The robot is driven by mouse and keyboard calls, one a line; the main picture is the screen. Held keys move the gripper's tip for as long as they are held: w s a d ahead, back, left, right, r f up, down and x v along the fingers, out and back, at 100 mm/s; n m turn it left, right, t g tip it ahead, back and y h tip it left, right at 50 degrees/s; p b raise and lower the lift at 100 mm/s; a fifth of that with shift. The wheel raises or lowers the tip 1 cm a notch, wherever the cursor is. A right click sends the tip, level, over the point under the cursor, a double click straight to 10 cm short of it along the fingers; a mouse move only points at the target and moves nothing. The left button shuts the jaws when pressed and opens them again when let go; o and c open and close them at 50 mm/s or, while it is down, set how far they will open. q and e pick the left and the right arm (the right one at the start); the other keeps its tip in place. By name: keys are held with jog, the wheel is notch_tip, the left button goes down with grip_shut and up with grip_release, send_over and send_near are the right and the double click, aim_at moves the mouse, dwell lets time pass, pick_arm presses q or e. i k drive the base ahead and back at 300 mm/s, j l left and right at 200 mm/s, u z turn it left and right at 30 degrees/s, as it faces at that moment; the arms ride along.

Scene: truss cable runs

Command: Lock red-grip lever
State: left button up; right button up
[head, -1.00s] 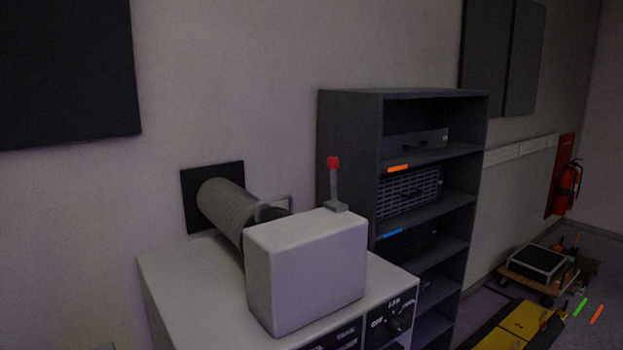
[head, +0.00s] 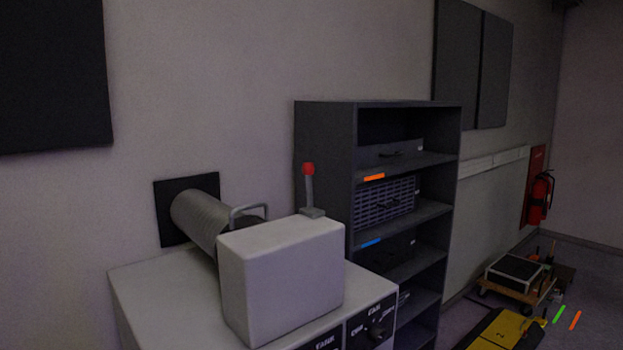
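The red-grip lever (head: 308,182) stands nearly upright at the back right of a light grey box on the cabinet. Its red knob (head: 308,169) tops a short grey shaft, which rises from a small grey base plate (head: 312,212). The grey box (head: 282,275) in front hides part of what is around the lever's mount. Neither of my grippers shows in the head view.
A dark shelf rack (head: 324,150) stands right of the cabinet (head: 165,290). A loaded cart (head: 512,283) and yellow case (head: 502,328) are on the floor at right.

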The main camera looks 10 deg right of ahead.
aim_at(309, 169)
jog(key=u, duration=0.4)
jog(key=l+u, duration=0.45)
jog(key=l, duration=0.2)
jog(key=l+u, duration=0.4)
jog(key=l, duration=0.8)
jog(key=k+l+u, duration=0.1)
jog(key=l, duration=0.35)
jog(key=k+l, duration=0.1)
jog(key=l, duration=0.4)
jog(key=k+l+u, duration=0.1)
jog(key=l, duration=0.4)
jog(key=k+l, duration=0.1)
jog(key=l, duration=0.35)
